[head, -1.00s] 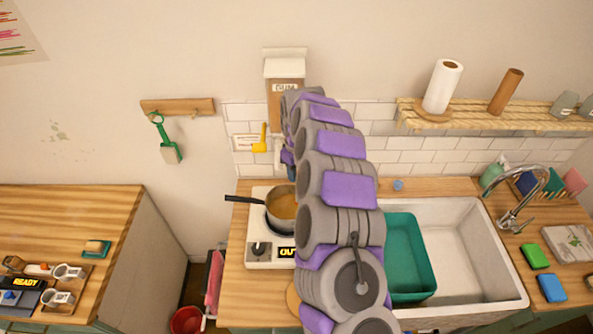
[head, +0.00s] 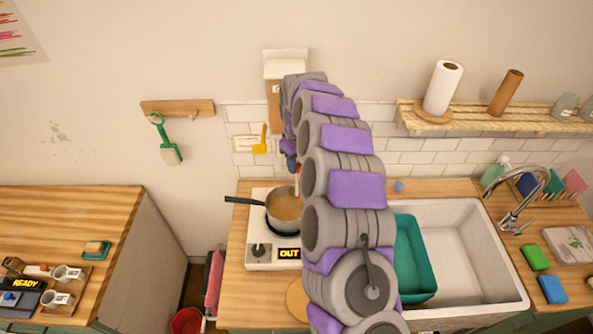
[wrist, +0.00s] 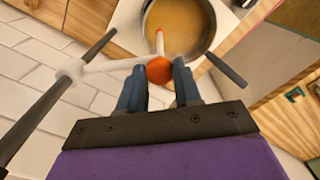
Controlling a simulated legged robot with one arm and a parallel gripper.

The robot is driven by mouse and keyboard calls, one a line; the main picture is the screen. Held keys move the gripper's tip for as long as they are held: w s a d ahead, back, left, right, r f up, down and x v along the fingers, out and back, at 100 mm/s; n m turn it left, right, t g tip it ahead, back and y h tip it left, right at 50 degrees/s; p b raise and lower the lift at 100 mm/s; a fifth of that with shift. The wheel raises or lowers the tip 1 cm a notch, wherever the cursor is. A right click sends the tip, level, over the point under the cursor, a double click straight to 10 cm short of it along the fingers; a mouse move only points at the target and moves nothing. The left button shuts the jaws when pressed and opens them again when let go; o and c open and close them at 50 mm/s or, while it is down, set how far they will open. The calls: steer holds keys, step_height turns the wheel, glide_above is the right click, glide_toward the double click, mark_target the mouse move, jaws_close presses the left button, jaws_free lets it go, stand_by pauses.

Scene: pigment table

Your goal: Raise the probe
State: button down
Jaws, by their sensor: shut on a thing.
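The probe has an orange ball (wrist: 160,71) and a short white rod (wrist: 159,42) reaching over the pot. In the wrist view, my gripper (wrist: 158,78) is shut on the orange ball. A pale arm (wrist: 110,66) runs from the ball to a dark post at left. The pot (head: 284,206) of yellow-brown liquid sits on the white hotplate (head: 262,255), whose display reads OUT. It also shows in the wrist view (wrist: 178,28). I cannot tell whether the rod's tip touches the liquid. In the head view my gripper (head: 293,166) is above the pot's back rim, partly hidden.
A sink (head: 455,250) with a teal basin (head: 412,262) is to the right of the hotplate. A box (head: 285,65) stands behind my arm. The pot's dark handle (head: 245,200) points left. A separate wooden counter (head: 70,210) is at the left.

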step_height(320, 180, up, 11)
steer(key=p, duration=0.1)
steer(key=shift+w+a+r, duration=0.1)
steer(key=shift+w+r, duration=0.05)
steer(key=c, duration=1.2)
jaws_free()
steer(key=shift+o, duration=2.1)
